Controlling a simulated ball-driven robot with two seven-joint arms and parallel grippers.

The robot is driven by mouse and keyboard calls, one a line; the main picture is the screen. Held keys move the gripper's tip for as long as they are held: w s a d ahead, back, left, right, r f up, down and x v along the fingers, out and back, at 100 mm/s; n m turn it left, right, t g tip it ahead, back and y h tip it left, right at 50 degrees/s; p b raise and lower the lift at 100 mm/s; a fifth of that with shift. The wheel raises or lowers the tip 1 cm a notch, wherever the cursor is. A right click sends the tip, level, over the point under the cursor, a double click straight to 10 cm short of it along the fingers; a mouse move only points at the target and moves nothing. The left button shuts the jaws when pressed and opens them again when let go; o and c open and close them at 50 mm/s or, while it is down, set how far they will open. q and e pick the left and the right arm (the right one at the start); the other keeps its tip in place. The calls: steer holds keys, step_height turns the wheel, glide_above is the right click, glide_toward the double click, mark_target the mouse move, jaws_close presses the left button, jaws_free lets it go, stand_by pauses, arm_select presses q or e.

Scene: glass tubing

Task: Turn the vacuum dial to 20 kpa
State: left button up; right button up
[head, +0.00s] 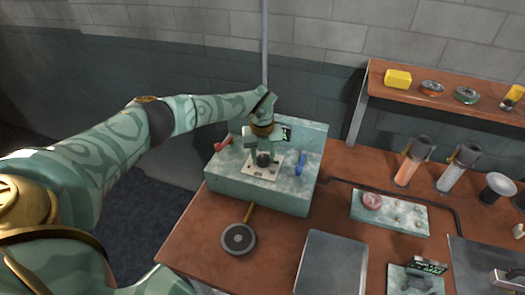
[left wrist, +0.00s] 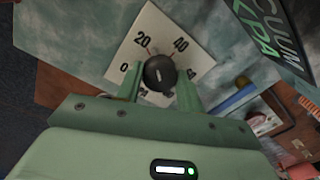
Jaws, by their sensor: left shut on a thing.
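The vacuum dial, a dark round knob (head: 264,158), sits on a white scale plate (head: 257,172) on top of a grey-green marbled box (head: 250,191). In the left wrist view the knob (left wrist: 160,73) has a short white mark, and the plate (left wrist: 146,25) shows 0, 20, 40 and 60. The mark appears to point up between 20 and 40; its exact reading is unclear. My left gripper (left wrist: 160,84) is shut on the knob, one finger on each side. A dark sign (left wrist: 268,30) reads VACUUM KPA. My right gripper is not in view.
A red lever (head: 223,143) and a blue lever (head: 300,162) flank the dial on the box. A round dark disc (head: 238,239) lies in front of it. A grey tray (head: 331,264) and a marbled block (head: 389,212) stand to the right, below a wooden shelf (head: 450,95).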

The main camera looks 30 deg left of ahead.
mark_target(261, 158)
arm_select(q)
steer(key=shift+r+n+p, duration=0.15)
steer(key=shift+n+p, duration=0.25)
steer(key=shift+n, duration=0.3)
steer(key=shift+w, duration=0.1)
steer(key=o, duration=1)
steer(key=r, duration=0.5)
steer(key=r+p, duration=0.1)
steer(key=r, duration=1)
steer(key=shift+s+a+r+p, duration=0.1)
steer(key=shift+s+a+p, duration=0.15)
steer(key=shift+p, duration=0.15)
